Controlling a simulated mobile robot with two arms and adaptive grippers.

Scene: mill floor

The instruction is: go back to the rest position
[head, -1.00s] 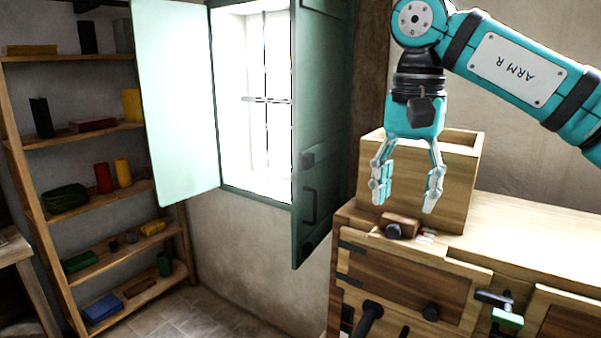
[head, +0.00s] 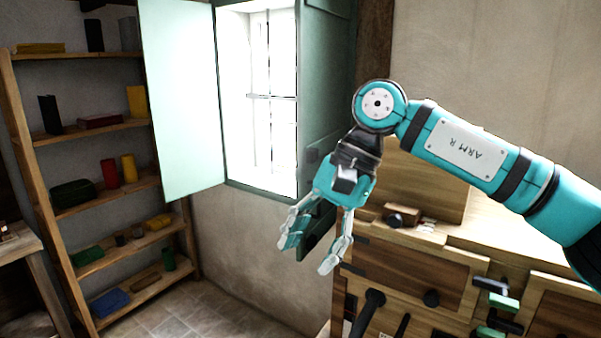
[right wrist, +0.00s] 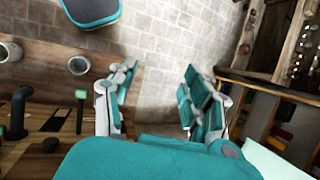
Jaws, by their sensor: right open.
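My right gripper (head: 308,254) is open and empty. In the head view it hangs tilted down and to the left, in front of the wall below the window and left of the wooden cabinet's drawers. The right wrist view shows its two fingers (right wrist: 158,103) spread apart, with only stone floor between them. My left gripper is not in either view.
A wooden cabinet (head: 400,277) with dark handles stands right of the gripper, with a wooden box (head: 432,190) on top. A green shutter (head: 327,95) hangs open behind the arm. A shelf (head: 110,205) with coloured items stands left. Floor (head: 215,318) between is clear.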

